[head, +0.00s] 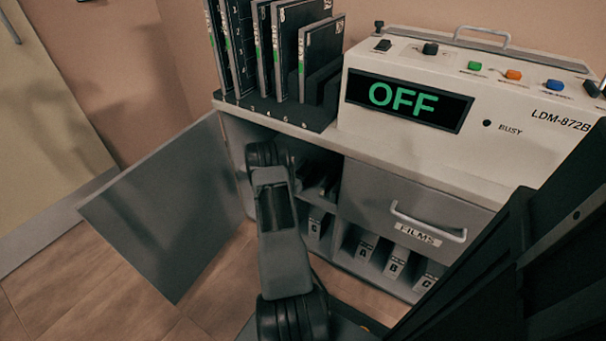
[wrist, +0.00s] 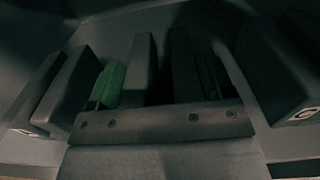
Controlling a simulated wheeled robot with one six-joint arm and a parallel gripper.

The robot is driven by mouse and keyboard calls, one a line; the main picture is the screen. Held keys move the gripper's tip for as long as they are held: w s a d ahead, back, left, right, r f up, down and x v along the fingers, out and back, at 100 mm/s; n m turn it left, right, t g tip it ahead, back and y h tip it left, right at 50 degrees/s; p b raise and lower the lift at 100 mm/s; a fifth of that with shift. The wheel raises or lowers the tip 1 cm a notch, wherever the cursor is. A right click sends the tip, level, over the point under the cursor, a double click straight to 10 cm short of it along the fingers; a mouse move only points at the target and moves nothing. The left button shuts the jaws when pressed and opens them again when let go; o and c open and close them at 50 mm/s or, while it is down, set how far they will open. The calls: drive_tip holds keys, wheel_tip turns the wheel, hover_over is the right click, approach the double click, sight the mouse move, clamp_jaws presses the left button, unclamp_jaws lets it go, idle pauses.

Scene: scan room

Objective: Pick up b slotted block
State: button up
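In the head view, a slotted block marked B (head: 394,268) stands in a lower compartment at the right, between blocks marked A (head: 365,249) and C (head: 426,283). My arm reaches into the left part of the cabinet, and my gripper is hidden there. In the wrist view, my gripper (wrist: 160,64) has two green-padded fingers set wide apart. A grey upright piece (wrist: 139,72) and a darker one show in the space between or beyond the fingers; I cannot tell whether they touch. No B label is readable in the wrist view.
The grey cabinet door (head: 160,205) is swung open at the left. A drawer labelled FILMS (head: 400,205) is above the lower right compartment. The machine's display (head: 408,98) reads OFF. Dark upright pieces (wrist: 62,92) stand close on both sides in the wrist view.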

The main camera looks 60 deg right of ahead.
drive_tip(key=c, duration=0.7)
drive_tip(key=shift+c, duration=0.3)
drive_tip(key=shift+r, duration=0.1)
